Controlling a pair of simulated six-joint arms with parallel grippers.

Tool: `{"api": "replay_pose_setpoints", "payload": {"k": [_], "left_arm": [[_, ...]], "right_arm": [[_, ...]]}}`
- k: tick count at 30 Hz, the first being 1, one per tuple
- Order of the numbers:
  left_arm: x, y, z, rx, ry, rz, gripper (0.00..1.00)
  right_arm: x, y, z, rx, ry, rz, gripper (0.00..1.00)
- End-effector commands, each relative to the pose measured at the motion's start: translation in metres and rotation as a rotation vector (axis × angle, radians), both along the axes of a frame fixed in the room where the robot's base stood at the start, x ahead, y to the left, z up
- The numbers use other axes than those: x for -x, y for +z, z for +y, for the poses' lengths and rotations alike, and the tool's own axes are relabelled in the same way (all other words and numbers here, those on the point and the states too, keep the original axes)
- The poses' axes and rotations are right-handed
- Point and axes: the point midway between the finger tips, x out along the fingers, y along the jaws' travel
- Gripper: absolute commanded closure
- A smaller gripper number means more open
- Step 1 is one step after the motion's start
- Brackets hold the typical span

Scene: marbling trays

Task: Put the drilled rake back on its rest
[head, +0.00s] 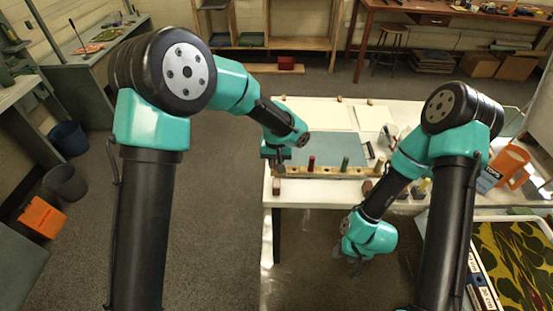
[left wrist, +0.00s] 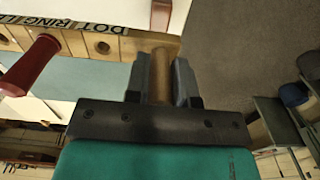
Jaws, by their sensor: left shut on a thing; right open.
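A light wooden bar with a row of round holes (head: 328,172) lies across the near part of the white table; it looks like the drilled rake. Its labels, with DOT and RING readable, show in the left wrist view, where the bar (left wrist: 121,46) runs to the upper left. My left gripper (left wrist: 160,80) is shut on a brown wooden post (left wrist: 160,72) at the bar's left end. My right gripper (head: 356,264) is open, low and apart from the bar; its fingers are hard to see. I cannot tell which part is the rest.
Dark brown blocks (head: 276,187) and (head: 367,186) sit near the table's front edge. A blue-grey surface (head: 322,149) and pale sheets (head: 315,114) lie behind the bar. A tray with a yellow-and-dark pattern (head: 515,262) stands at the lower right. A blue-labelled carton (head: 489,180) is at right.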

Motion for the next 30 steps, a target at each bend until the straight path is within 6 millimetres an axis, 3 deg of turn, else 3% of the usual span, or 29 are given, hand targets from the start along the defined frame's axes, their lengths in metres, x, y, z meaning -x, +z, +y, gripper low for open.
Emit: {"api": "replay_pose_setpoints", "payload": {"k": [30], "left_arm": [[0.000,-0.048,0.000,0.000,0.000,0.001,1.00]], "right_arm": [[0.000,0.000,0.000,0.000,0.000,0.000,0.50]]}}
